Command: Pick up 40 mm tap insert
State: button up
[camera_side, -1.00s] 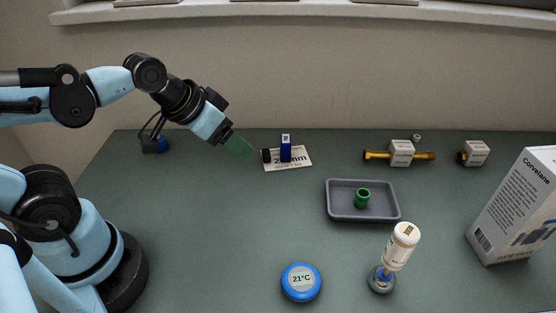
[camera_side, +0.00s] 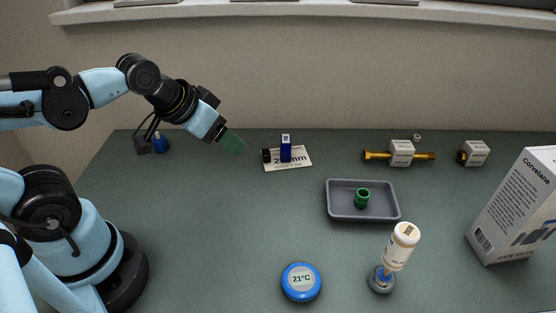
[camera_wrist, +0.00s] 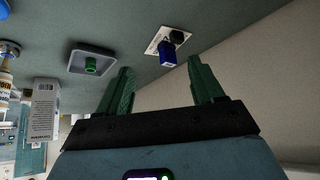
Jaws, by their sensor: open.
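No readable marking singles out a 40 mm tap insert. A white card (camera_side: 301,164) with large print ending in "mm" lies on the bench; a blue upright piece with a white label (camera_side: 285,150) and a small black piece (camera_side: 266,156) stand at it, hiding part of the print. These also show in the wrist view as a blue piece (camera_wrist: 168,54) and black piece (camera_wrist: 177,36). My gripper (camera_side: 233,145) hangs above the bench, left of the card. In the wrist view my gripper (camera_wrist: 161,72) has its green fingers spread, with nothing between them.
A grey tray (camera_side: 335,212) holds a green ring-shaped piece (camera_side: 362,198). A blue 21°C disc (camera_side: 301,282), a white bottle on a stand (camera_side: 402,245) and a tall carton (camera_side: 518,210) stand nearer. The left-centre bench is clear.

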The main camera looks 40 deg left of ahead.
jog(key=shift+o, duration=0.5)
jog(key=m+g+y, duration=1.1)
jog(key=g, duration=0.3)
send_near(160, 138)
jog(key=x, duration=0.4)
jog(key=shift+w+a, duration=0.3)
jog(key=shift+w, duration=0.05)
jog(key=shift+s+a+f+g, duration=0.1)
jog(key=shift+s+f+g, duration=0.3)
jog(key=shift+g, duration=0.1)
jog(key=shift+s+a+f, duration=0.15)
jog(key=shift+a, duration=0.1)
jog(key=shift+x, duration=3.45)
